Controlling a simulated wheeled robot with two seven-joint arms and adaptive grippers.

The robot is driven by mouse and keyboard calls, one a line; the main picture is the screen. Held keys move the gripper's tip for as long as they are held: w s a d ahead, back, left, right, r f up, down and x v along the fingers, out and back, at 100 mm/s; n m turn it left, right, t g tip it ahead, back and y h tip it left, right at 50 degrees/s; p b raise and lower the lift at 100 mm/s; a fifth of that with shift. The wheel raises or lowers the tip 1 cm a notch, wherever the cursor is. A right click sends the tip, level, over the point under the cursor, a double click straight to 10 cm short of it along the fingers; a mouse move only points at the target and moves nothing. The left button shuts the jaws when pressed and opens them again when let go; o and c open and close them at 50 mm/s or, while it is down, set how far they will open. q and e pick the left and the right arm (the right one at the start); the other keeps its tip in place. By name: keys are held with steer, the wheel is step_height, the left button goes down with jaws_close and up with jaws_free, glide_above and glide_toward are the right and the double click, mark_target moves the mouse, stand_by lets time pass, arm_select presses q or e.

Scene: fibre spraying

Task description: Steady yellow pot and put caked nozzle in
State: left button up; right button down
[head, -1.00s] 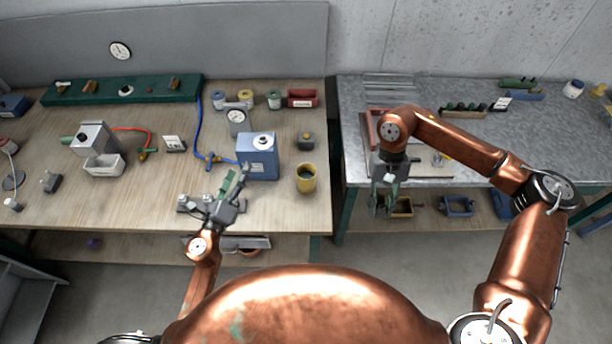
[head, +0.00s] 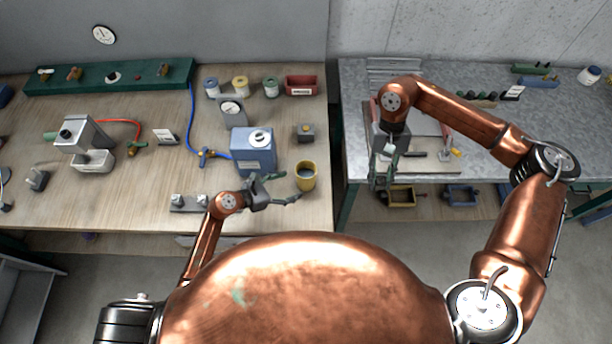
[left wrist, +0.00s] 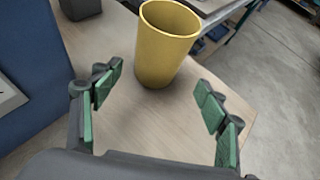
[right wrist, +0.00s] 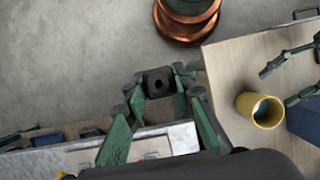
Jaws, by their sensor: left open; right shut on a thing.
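The yellow pot (head: 306,185) stands upright near the right front edge of the wooden bench, with liquid visible inside. My left gripper (head: 286,188) is open just left of and in front of it. In the left wrist view the pot (left wrist: 160,55) is beyond the spread fingertips (left wrist: 158,92), not between them. My right gripper (head: 383,178) hangs by the front edge of the metal bench. In the right wrist view it is shut on a dark, square-ended piece with a round hole, apparently the nozzle (right wrist: 158,82). The nozzle is hard to make out in the head view.
A blue box (head: 253,155) stands close behind my left gripper, left of the pot. A small grey block (head: 305,133) is behind the pot. A gap separates the wooden bench from the metal bench (head: 355,110). Bare wood lies in front of the pot.

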mark_target(298, 182)
arm_select(q)
steer(key=b+x, duration=0.1)
steer(key=x, duration=0.1)
steer(key=b+x, duration=0.1)
steer(key=x, duration=0.2)
steer(key=shift+w+f, duration=0.3)
steer(key=shift+w, duration=0.1)
arm_select(e)
steer(key=f, duration=0.2)
steer(key=shift+w+f, duration=0.3)
steer(key=shift+w, duration=0.1)
arm_select(q)
steer(key=shift+w+d+f+b, duration=0.1)
steer(key=shift+d+b, duration=0.15)
steer(key=shift+d, duration=0.05)
steer(key=shift+w+d+f+b, duration=0.1)
steer(key=shift+d+f+b, duration=0.1)
steer(key=shift+d, duration=0.15)
arm_select(e)
steer(key=shift+s+f, duration=0.25)
steer(key=shift+f, duration=0.15)
arm_select(q)
steer(key=shift+w+d+f, duration=0.2)
steer(key=shift+w+d, duration=0.2)
arm_select(e)
steer(key=shift+w+f, duration=0.15)
steer(key=shift+f, duration=0.1)
arm_select(q)
steer(key=shift+s+r, duration=0.1)
steer(key=c, duration=0.8)
